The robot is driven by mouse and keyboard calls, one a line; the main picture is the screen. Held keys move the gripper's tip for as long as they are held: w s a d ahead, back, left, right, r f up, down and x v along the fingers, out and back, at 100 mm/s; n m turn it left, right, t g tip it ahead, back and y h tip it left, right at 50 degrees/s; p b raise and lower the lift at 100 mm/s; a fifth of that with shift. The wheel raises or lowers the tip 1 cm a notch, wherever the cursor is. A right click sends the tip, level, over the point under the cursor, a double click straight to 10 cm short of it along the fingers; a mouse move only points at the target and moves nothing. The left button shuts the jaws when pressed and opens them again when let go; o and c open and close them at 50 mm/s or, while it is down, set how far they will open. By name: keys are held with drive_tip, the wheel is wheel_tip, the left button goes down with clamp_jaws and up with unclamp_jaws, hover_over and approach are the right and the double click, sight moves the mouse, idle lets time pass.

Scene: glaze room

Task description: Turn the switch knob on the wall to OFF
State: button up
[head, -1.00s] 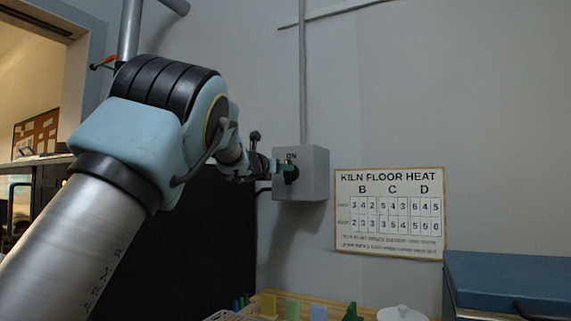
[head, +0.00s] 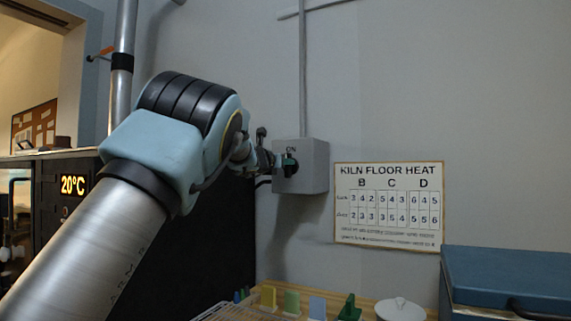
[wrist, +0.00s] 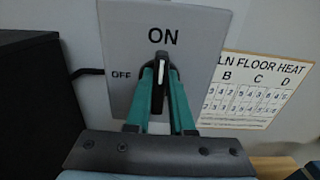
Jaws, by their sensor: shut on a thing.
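The switch box is a grey box (head: 314,160) on the wall with a black knob (wrist: 159,75). In the wrist view, ON is printed above the knob and OFF to its left. The knob's white line points up toward ON. My gripper (wrist: 160,90) has its two green fingers on either side of the knob, shut on it. In the head view, my gripper (head: 282,163) reaches the box front from the left, and the knob is largely hidden by the fingers.
A KILN FLOOR HEAT sign (head: 389,205) hangs right of the box. A conduit (head: 303,70) runs up from the box. A dark cabinet with a 20°C display (head: 74,185) stands at left. Below are a rack with colored tiles (head: 291,301), a white lidded pot (head: 400,309) and a blue-topped chest (head: 505,280).

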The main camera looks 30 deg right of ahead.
clamp_jaws()
drive_tip(key=shift+n, duration=0.3)
drive_tip(key=shift+w+a+f+n+p, duration=0.15)
drive_tip(key=shift+n+p, duration=0.35)
drive_tip(key=shift+n, duration=2.35)
drive_tip(key=shift+w+a+f+n+p, duration=0.1)
drive_tip(key=shift+w+f+n+p, duration=0.25)
drive_tip(key=shift+n, duration=2.55)
drive_tip(key=shift+w+a+f+n+p, duration=0.15)
drive_tip(key=shift+n+p, duration=0.45)
drive_tip(key=shift+n, duration=2.25)
drive_tip(key=shift+s+d, duration=0.1)
drive_tip(key=o, duration=0.7)
unclamp_jaws()
drive_tip(key=shift+c, duration=0.2)
